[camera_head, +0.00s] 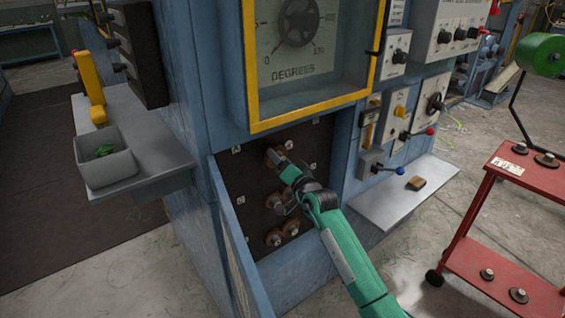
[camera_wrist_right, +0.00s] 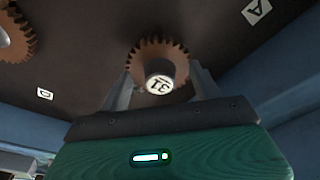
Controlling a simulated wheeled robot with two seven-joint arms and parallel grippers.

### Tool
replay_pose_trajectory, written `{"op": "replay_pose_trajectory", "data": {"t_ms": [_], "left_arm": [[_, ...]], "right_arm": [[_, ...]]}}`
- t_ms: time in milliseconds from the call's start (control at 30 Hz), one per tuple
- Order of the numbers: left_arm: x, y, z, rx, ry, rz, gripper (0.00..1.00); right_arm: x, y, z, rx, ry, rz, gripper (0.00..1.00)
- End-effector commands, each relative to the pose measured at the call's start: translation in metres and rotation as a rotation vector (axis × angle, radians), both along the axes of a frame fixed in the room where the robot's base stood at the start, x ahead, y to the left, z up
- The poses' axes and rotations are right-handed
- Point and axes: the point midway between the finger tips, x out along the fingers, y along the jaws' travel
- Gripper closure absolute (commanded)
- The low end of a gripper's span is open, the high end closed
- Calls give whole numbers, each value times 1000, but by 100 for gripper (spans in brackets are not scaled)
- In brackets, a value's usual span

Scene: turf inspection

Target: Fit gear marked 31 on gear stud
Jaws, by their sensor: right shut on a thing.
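The brown toothed gear marked 31 (camera_wrist_right: 147,52) has a pale hub (camera_wrist_right: 160,88) that carries the number, seen upside down in the wrist view. My right gripper (camera_wrist_right: 162,78) is shut on this hub, one finger on each side. In the head view the right gripper (camera_head: 281,162) is at the upper part of the dark gear panel (camera_head: 232,178), with the gear (camera_head: 270,157) partly hidden at its tips. The gear faces the panel closely; I cannot tell whether it touches it. Any stud behind the gear is hidden. My left gripper is out of view.
Other gears (camera_head: 273,238) sit lower on the panel; one gear (camera_wrist_right: 14,38) shows at the wrist view's upper left. A blue flap (camera_head: 232,235) edges the panel's left. A grey shelf (camera_head: 390,205) is at right, and a red cart (camera_head: 540,178) holds more gears.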

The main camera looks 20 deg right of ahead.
Motion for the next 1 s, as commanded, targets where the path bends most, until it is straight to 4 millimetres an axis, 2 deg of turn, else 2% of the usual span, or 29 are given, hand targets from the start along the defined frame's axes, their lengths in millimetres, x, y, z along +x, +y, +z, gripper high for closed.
{"op": "replay_pose_trajectory", "data": {"t_ms": [700,733,833,1000], "left_arm": [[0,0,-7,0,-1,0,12],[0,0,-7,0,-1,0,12],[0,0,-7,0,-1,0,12],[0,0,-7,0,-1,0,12]], "right_arm": [[17,6,1,0,-2,1,63],[17,6,1,0,-2,1,32],[17,6,1,0,-1,0,13],[17,6,1,0,-1,0,11]]}}
